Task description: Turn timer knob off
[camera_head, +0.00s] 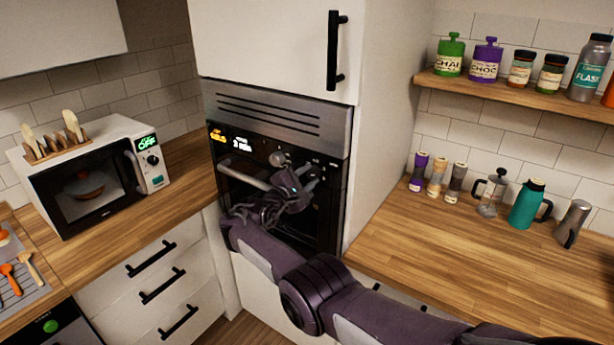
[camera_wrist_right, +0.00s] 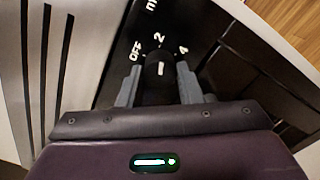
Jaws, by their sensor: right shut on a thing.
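The oven (camera_head: 240,180) is built into the tall white cabinet. Its panel shows a lit orange reading and a white one that looks like "2 MIN". My right gripper (camera_head: 306,174) is at the oven's control panel and covers part of it. In the right wrist view, the black timer knob (camera_wrist_right: 160,78) sits between the two grey fingers of the same gripper (camera_wrist_right: 160,88), which is shut on it. The knob's white mark lines up with the "2"; "OFF" is printed to the left and "4" to the right. My left gripper is not in view.
The oven's handle bar (camera_head: 242,180) runs below the panel, close to my right arm. A microwave (camera_head: 90,190) with a green "OFF" display stands on the left counter. The right wooden counter (camera_head: 440,235) holds shakers, a press and a teal jug (camera_head: 527,205) along its back.

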